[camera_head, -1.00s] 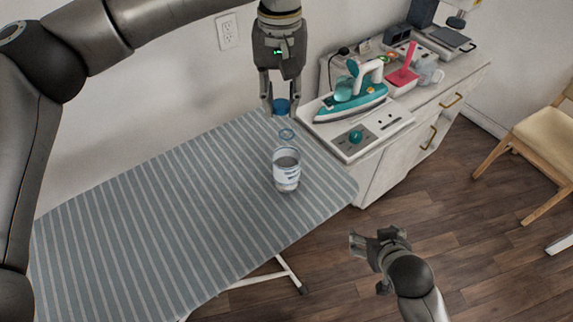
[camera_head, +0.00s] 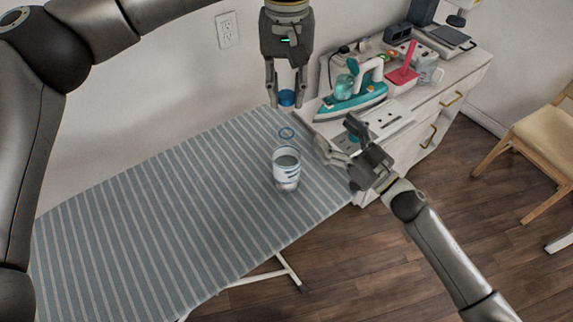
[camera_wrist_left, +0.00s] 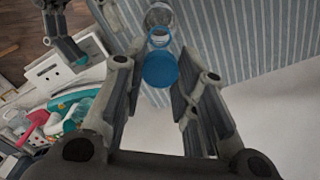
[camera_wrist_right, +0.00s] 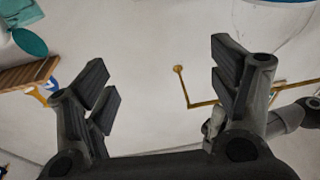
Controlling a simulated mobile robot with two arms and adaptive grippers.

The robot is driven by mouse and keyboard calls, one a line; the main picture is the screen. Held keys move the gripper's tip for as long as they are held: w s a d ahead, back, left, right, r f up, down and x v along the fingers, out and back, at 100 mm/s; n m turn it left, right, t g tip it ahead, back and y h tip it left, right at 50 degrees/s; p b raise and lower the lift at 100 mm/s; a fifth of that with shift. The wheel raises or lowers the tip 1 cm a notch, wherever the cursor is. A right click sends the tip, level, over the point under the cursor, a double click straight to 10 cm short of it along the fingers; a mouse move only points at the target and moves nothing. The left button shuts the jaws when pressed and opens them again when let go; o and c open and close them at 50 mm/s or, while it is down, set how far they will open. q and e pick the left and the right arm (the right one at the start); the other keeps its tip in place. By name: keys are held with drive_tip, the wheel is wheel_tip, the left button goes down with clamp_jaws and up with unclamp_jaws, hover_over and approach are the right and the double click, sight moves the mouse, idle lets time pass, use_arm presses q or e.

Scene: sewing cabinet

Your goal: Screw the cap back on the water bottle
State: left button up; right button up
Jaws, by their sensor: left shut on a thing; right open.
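The clear water bottle (camera_head: 287,172) stands upright on the striped ironing board, with its open neck showing a blue ring. My left gripper (camera_head: 286,99) is shut on the blue cap (camera_head: 287,97), beyond the bottle and apart from its neck in the head view. The left wrist view shows the cap (camera_wrist_left: 160,70) between the fingers, with the bottle (camera_wrist_left: 158,18) past it. My right gripper (camera_head: 343,141) is open and empty to the right of the bottle, not touching it. The right wrist view shows its fingers (camera_wrist_right: 165,88) spread apart.
The striped ironing board (camera_head: 150,210) is clear left of the bottle. A white cabinet (camera_head: 405,152) at the right carries a teal iron (camera_head: 350,103), a red item (camera_head: 404,72) and a sewing machine (camera_head: 455,22). A wooden chair (camera_head: 545,140) stands far right.

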sight(287, 153)
drive_tip(key=s+f+n+g+y, duration=0.1)
drive_tip(key=n+g, duration=0.1)
drive_tip(key=g, duration=0.2)
drive_tip(key=s+f+n+g+y, duration=0.1)
drive_tip(key=s+n+g+y, duration=0.1)
drive_tip(key=n+g, duration=0.1)
drive_tip(key=s+f+n+g+y, duration=0.1)
drive_tip(key=s+n+g, duration=0.1)
drive_tip(key=g, duration=0.3)
drive_tip(key=shift+d+y, duration=0.25)
drive_tip(key=shift+y, duration=0.05)
drive_tip(key=a, duration=0.4)
drive_tip(key=w+a, duration=0.1)
drive_tip(key=a, duration=0.7)
drive_tip(key=shift+w, duration=0.4)
drive_tip(key=c, duration=1.5)
use_arm(q)
drive_tip(key=shift+f, duration=2.5)
use_arm(e)
drive_tip(key=shift+c, duration=0.2)
